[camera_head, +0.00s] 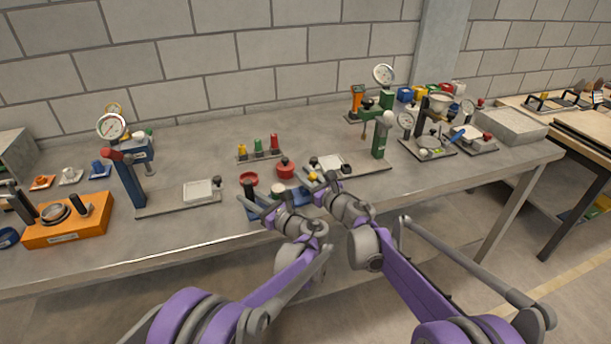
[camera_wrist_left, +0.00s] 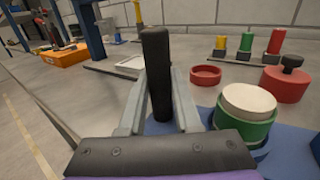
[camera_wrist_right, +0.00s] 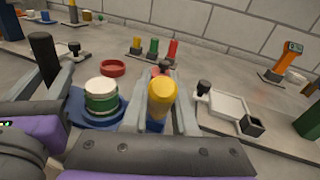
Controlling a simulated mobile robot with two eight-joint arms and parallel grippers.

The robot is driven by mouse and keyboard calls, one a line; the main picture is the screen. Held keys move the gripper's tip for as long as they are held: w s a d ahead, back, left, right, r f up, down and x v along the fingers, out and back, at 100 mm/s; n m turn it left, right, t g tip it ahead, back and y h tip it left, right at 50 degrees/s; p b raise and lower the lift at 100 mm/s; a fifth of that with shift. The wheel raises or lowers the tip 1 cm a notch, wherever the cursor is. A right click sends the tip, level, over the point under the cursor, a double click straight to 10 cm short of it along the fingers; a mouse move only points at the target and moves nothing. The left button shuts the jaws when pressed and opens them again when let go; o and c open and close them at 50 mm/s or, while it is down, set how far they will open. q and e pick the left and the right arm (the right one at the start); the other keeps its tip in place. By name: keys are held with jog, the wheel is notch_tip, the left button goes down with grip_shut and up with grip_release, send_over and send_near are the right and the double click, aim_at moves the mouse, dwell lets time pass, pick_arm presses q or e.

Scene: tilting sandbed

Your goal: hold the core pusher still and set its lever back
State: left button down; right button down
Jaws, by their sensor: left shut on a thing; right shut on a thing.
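The core pusher has a blue base (camera_wrist_left: 290,150), a black upright post (camera_wrist_left: 157,75), a green ring (camera_wrist_left: 238,128) with a pale core (camera_wrist_left: 248,102) in it, and a lever with a yellow knob (camera_wrist_right: 162,92). My left gripper (camera_wrist_left: 155,100) is shut on the black post. The post also shows upright in the right wrist view (camera_wrist_right: 45,60). My right gripper (camera_wrist_right: 160,105) is shut on the lever at its yellow knob. The lever below the knob is hidden by the fingers. In the head view my arms cover much of the pusher.
A red dish (camera_head: 249,180) and a red lidded pot (camera_head: 285,169) stand just behind the pusher. Yellow, green and red plugs (camera_head: 259,147) stand farther back. A blue press (camera_head: 127,170) is at left, a green press (camera_head: 381,135) at right.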

jog(key=w+g+h, duration=0.1)
jog(key=w+a+g+h, duration=0.1)
jog(key=g, duration=0.1)
jog(key=shift+w+a+m, duration=0.1)
jog(key=shift+a+m, duration=0.1)
jog(key=shift+m, duration=0.1)
jog(key=g, duration=0.1)
jog(key=w+g+h, duration=0.1)
jog(key=h, duration=0.1)
jog(key=shift+w+a+f+g, duration=0.25)
jog(key=shift+a+g, duration=0.1)
jog(key=shift+g, duration=0.05)
jog(key=shift+w+f+g+h, duration=0.1)
jog(key=shift+g+h, duration=0.2)
jog(key=c, duration=0.7)
grip_release()
jog(key=v, duration=1.2)
